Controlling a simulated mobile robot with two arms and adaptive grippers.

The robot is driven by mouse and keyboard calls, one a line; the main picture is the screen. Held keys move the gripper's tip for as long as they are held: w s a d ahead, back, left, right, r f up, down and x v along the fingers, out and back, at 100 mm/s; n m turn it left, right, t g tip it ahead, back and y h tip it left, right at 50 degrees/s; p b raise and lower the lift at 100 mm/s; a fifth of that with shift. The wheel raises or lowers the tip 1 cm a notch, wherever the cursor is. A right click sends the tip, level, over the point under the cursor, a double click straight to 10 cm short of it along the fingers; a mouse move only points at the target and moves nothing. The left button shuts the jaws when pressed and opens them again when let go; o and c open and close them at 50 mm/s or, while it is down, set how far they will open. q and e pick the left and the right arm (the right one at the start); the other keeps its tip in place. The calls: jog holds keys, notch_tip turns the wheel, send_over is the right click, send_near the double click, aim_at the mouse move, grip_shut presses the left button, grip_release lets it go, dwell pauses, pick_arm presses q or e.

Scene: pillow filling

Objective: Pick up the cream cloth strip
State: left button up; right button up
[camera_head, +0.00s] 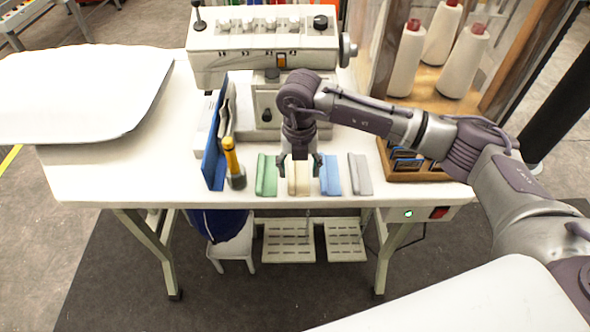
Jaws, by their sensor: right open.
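The cream cloth strip (299,182) lies on the white table near its front edge, between a green strip (266,176) and a blue strip (331,176). My right gripper (299,168) points down over the cream strip, its two fingers apart, one towards each side of it. The fingers and wrist hide the strip's far part. I cannot tell how far the fingertips are above the table. My left gripper is not in view.
A grey strip (360,174) lies to the right, beside a wooden tray (428,176). A yellow-handled tool (233,160) and an upright blue panel (214,150) stand left. A sewing machine (262,45) is behind. Thread cones (463,62) stand at the back right.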

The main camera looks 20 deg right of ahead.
aim_at(299, 184)
jog(key=shift+f+p, duration=0.45)
jog(key=shift+f, duration=1.35)
jog(key=shift+s, duration=0.15)
jog(key=c, duration=1.2)
